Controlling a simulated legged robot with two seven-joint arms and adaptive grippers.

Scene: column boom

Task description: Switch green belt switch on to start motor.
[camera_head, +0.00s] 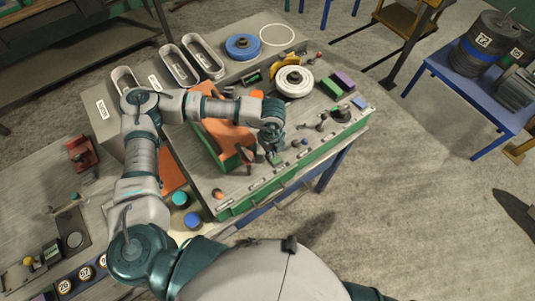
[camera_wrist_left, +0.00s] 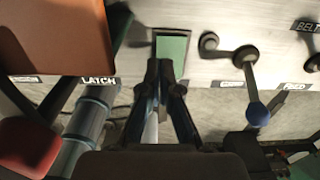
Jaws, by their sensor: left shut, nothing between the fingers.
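My left gripper (camera_head: 273,154) is over the front strip of the workbench panel in the head view. In the left wrist view its two dark fingers (camera_wrist_left: 163,95) are together and empty. Their tips are just in front of a green rectangular piece (camera_wrist_left: 172,48) set in the light panel; I cannot tell whether they touch it. A BELT label (camera_wrist_left: 307,25) is at the upper right of the wrist view, with a dark round part (camera_wrist_left: 313,63) below it, cut by the edge. I cannot clearly make out the green belt switch. My right gripper is not in view.
A lever with a blue knob (camera_wrist_left: 257,115) stands right of the fingers, near a FEED label. A LATCH label (camera_wrist_left: 98,81) and a red knob (camera_wrist_left: 27,147) are to the left. The bench carries a white spool (camera_head: 294,81) and orange parts (camera_head: 228,133).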

